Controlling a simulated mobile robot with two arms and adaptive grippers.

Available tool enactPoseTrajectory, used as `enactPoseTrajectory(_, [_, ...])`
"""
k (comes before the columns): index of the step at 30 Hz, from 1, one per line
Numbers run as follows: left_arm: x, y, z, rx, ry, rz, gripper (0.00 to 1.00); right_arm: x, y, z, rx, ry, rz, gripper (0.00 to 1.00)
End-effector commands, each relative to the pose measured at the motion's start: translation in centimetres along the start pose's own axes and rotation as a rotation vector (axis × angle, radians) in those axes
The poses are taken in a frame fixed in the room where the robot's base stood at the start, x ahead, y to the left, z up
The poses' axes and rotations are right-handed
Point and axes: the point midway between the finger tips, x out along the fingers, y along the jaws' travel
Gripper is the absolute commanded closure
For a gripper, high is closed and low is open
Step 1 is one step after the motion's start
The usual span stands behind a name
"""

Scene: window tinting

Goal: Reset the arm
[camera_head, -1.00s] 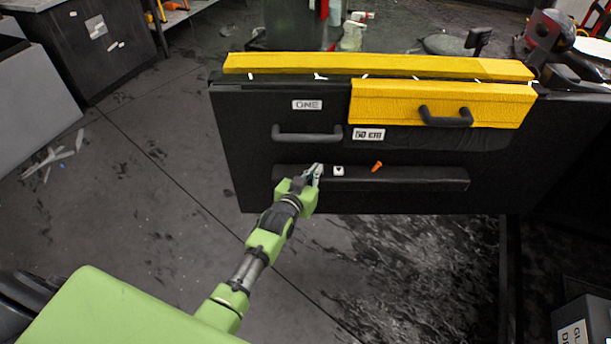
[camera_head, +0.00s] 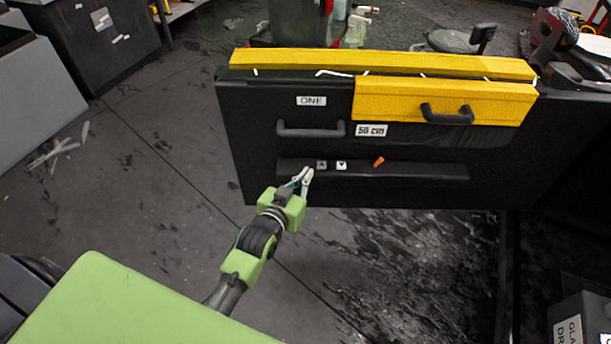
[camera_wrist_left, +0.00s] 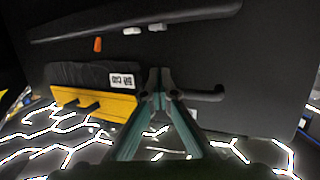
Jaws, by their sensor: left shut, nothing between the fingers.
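My left arm comes in from the lower left. Its green left gripper (camera_head: 303,177) is shut and empty, in front of the lower left part of the black panel (camera_head: 250,135). In the left wrist view the two teal fingers of the left gripper (camera_wrist_left: 160,78) meet at their tips, with nothing between them. The gripper is just left of two small buttons (camera_head: 331,165) on a black ledge (camera_head: 420,171), apart from them. My right gripper is not in view.
The floor (camera_head: 150,190) left of the panel is mostly open. A dark box (camera_head: 585,320) stands at lower right.

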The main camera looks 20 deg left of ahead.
Motion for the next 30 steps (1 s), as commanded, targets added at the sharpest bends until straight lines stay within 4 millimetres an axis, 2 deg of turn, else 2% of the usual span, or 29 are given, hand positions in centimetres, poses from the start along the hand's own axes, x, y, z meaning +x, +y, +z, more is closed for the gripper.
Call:
enactPoseTrajectory(17, [0.1,0.0,0.0,0.000,0.001,0.000,1.00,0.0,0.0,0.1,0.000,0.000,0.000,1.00])
enactPoseTrajectory(20, [0.1,0.1,0.6,0.000,-0.011,0.001,1.00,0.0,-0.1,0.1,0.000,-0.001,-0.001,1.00])
enactPoseTrajectory(23, [0.1,0.3,3.7,0.004,-0.065,0.007,1.00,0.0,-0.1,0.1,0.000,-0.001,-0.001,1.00])
enactPoseTrajectory(26, [-0.4,0.9,9.6,0.011,-0.168,0.018,1.00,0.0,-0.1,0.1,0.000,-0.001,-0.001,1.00])
enactPoseTrajectory(30, [-2.8,1.7,20.1,0.026,-0.353,0.037,1.00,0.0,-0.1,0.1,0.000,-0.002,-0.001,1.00])
